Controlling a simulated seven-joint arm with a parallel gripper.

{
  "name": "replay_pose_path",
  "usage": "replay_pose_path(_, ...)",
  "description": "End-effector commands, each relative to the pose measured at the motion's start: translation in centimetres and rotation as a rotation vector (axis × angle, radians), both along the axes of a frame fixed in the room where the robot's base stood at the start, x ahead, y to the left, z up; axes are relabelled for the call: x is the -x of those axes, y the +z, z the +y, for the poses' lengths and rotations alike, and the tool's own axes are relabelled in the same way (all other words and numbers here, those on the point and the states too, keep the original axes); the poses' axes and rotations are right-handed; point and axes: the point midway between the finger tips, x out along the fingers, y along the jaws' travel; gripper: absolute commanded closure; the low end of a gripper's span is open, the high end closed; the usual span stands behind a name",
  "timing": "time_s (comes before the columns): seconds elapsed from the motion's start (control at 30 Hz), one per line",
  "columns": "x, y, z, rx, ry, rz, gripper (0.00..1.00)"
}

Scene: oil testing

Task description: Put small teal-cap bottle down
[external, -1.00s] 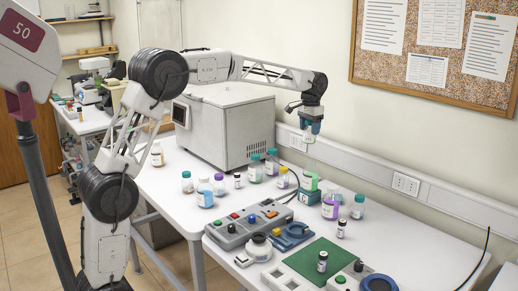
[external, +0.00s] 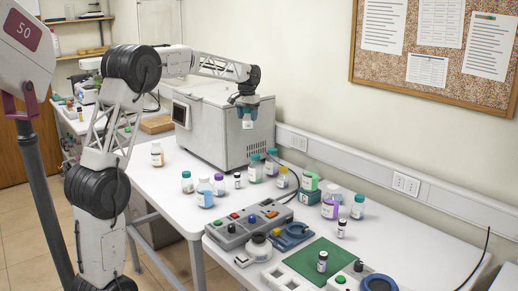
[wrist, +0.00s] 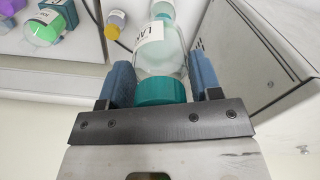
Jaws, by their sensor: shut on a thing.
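My gripper (external: 245,101) is shut on the small teal-cap bottle (external: 248,123) and holds it in the air in front of the white box-shaped machine, above the back of the table. In the wrist view the bottle (wrist: 160,52) is clear with a white label, and its teal cap (wrist: 162,92) sits between the two blue fingers of my gripper (wrist: 160,85). The cap end is toward the wrist. In the external view the cap is mostly hidden by the fingers.
The white machine (external: 222,132) stands close behind. Teal-cap bottles (external: 256,168) and others stand on the white table (external: 178,210) below. A grey button panel (external: 240,232), a green mat (external: 312,258) and a purple-filled bottle (external: 331,203) are further right.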

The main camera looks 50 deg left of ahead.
Motion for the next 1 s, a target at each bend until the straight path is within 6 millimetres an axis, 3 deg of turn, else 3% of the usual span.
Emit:
replay_pose_path(0.1,1.8,0.1,3.3,0.000,0.055,-0.001,0.71)
replay_pose_path(0.4,6.4,0.0,10.7,0.000,0.184,-0.001,0.71)
replay_pose_path(1.0,17.9,-0.1,23.7,-0.001,0.446,-0.001,0.71)
